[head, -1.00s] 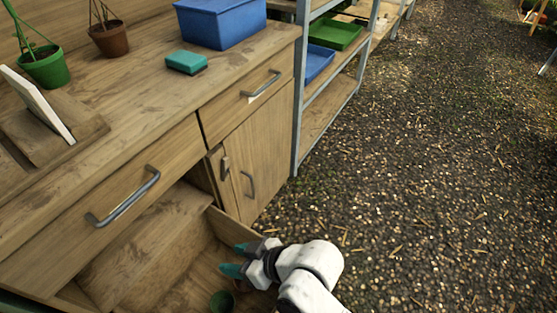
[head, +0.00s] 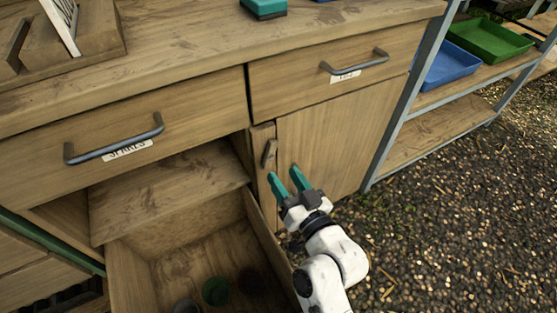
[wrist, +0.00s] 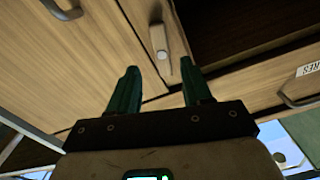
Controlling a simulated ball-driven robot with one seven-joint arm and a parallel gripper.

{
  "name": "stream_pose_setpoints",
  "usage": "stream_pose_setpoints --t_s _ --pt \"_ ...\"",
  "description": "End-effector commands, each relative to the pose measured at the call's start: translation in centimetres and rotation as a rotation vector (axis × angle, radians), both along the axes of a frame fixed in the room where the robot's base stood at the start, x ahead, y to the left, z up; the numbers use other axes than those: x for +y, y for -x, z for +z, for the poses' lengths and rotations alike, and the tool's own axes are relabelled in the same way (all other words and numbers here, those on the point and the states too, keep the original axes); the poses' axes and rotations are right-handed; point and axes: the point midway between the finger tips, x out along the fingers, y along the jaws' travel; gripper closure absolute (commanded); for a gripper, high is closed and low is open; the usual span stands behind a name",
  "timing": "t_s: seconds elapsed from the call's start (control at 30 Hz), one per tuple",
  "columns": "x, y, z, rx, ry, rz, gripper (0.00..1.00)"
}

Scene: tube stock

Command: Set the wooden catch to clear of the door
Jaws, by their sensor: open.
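The wooden catch (head: 269,153) is a small brown bar on the narrow post at the left edge of the cupboard door (head: 345,140). It stands nearly upright, close to the seam; whether its edge overlaps the door I cannot tell. The door looks shut. In the wrist view the catch (wrist: 160,42) lies just beyond my fingertips, between their lines, with the door (wrist: 60,60) to the left. My gripper (head: 283,174) has teal fingers, open and empty, just below the catch in the head view. The fingers also show in the wrist view (wrist: 159,70). No contact is visible.
An open lower drawer (head: 128,275) with a green pot (head: 215,291) juts out left of my arm. Above are two closed drawers with bar handles (head: 355,62). The door handle (wrist: 62,10) shows in the wrist view. A metal shelf (head: 408,115) stands right, beside open gravel floor.

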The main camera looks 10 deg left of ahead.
Motion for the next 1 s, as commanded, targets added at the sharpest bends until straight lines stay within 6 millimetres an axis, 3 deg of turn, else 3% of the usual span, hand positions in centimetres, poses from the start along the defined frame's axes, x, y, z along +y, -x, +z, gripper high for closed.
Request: stream_pose_setpoints --t_s 0.3,0.73,1.0 --pt "2.7 -4.0 0.0 -0.001 0.002 0.001 0.51" --pt "3.2 -4.8 0.0 0.001 0.001 -0.001 0.51" --pt "3.2 -4.8 0.0 0.001 0.001 -0.001 0.75"
